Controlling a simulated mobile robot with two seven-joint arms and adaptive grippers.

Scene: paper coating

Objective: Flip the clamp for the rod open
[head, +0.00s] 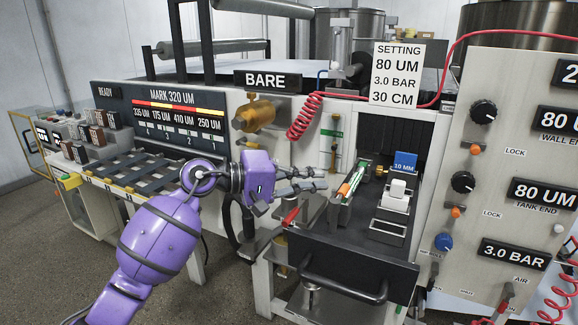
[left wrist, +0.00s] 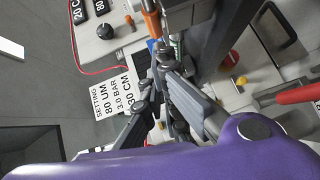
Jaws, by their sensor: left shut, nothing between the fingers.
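The rod (head: 352,181), thin with green and orange parts, lies in a long dark holder (head: 340,214) in the pulled-out drawer. A red lever (head: 290,217) sticks out at the holder's left; I cannot tell for sure whether it is the clamp's handle. My left gripper (head: 320,179) is shut and empty, just left of the rod holder and above the red lever. In the left wrist view its dark fingers (left wrist: 152,88) hide part of the holder, and a red handle (left wrist: 298,94) shows at the right. My right gripper is not in view.
The drawer (head: 345,264) also holds a white block (head: 397,194) and a blue 10 MM tag (head: 405,161). A panel with knobs (head: 484,112) stands at the right. A coiled red hose (head: 304,119) hangs behind my gripper. The drawer front has a dark handle (head: 342,289).

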